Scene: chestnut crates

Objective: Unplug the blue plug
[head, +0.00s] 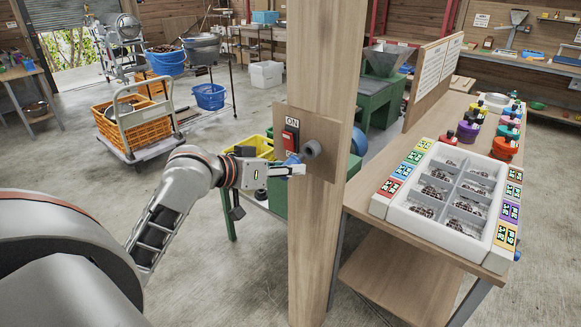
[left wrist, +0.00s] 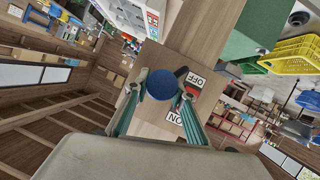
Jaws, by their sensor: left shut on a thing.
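My left gripper (head: 297,171) reaches in from the left and is shut on the plug. In the left wrist view the plug's round blue back (left wrist: 160,83) sits between the two fingertips of the gripper (left wrist: 161,90). The plug's front and any gap to the board are hidden, so I cannot tell whether it is seated. My right gripper is not in view.
A red switch (head: 291,135) marked ON is on the board (head: 325,135), close above the gripper. The wooden post (head: 313,240) runs to the floor. At right, a table holds a white compartment tray (head: 437,232) and several coloured bottles. An orange-crate trolley (head: 150,150) stands behind.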

